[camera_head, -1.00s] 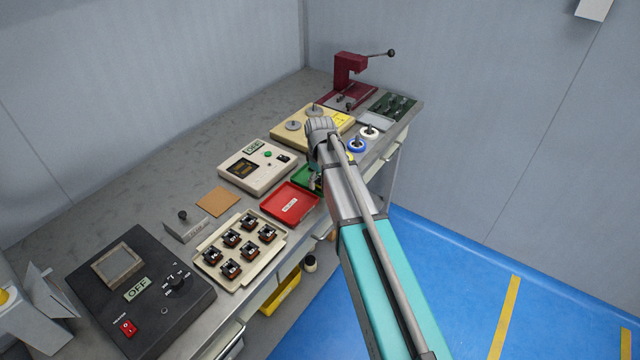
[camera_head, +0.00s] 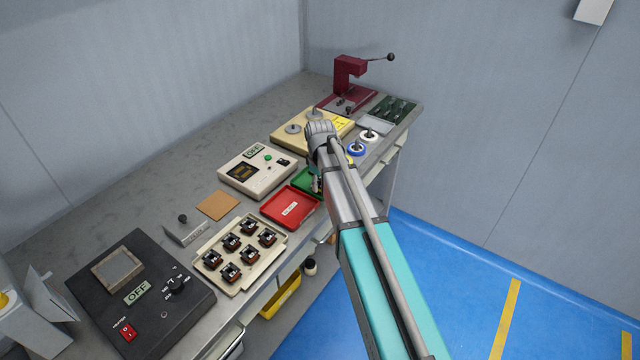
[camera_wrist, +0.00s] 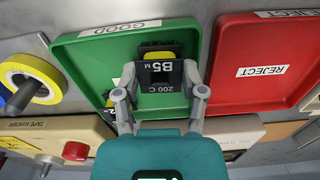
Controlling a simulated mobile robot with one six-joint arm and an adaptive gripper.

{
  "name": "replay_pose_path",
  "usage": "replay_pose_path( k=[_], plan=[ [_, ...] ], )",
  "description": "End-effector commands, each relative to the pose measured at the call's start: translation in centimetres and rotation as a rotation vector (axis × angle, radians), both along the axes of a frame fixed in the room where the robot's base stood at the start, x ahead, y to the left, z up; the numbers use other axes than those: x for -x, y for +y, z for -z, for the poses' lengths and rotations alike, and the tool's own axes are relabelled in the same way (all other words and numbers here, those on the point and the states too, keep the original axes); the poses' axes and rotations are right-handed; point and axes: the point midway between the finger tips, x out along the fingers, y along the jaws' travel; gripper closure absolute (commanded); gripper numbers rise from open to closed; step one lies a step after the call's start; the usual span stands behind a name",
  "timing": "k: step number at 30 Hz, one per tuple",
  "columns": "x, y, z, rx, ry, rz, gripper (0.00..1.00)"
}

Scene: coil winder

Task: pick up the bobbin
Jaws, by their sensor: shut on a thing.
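The bobbin (camera_wrist: 160,72) shows in the wrist view as a dark block with yellow parts and a label reading B5 M 200 C. My gripper (camera_wrist: 161,95) is shut on it, one grey finger on each side. The bobbin is over the green GOOD tray (camera_wrist: 90,62); I cannot tell whether it touches the tray floor. In the head view my arm hides the bobbin and most of the green tray (camera_head: 301,183).
The red REJECT tray (camera_head: 290,207) is beside the green one. A cream tray (camera_head: 207,272) holds several dark bobbins. Tape spools (camera_head: 369,135), a cream tester (camera_head: 257,168) and a dark red press (camera_head: 350,75) stand along the bench.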

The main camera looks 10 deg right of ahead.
Motion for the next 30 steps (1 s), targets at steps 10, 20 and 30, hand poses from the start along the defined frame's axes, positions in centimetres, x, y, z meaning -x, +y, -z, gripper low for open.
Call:
replay_pose_path(
  k=[10,20,30],
  plan=[
    [0.0,0.0,-2.2,0.000,0.000,0.000,0.87],
    [2.2,-0.1,-5.8,0.000,0.000,0.000,0.87],
    [5.6,-0.2,-9.7,0.000,0.000,0.000,0.87]
  ],
)
